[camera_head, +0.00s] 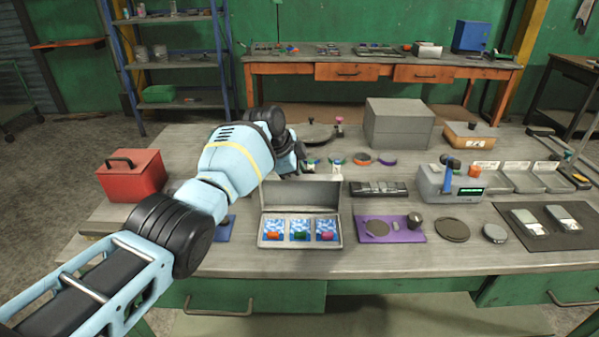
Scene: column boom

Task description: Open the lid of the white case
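A pale grey-white case (262,237) stands near the front middle of the table. Its lid (301,193) stands raised at the back, and the case is open toward me. Inside lie three blue-and-white patterned pieces, with an orange, a green and a pink item on them. My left gripper (297,162) is beyond the raised lid, at its upper left. Its fingers are small and partly hidden by my own arm, so I cannot tell whether they are open or touch the lid. My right gripper is out of view.
A red box (131,176) stands left of my arm. Right of the case are a purple mat (403,236), a black strip-like object (378,188) and a grey device (449,187). A large grey box (399,123) stands behind. Several colored rings lie beyond the lid.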

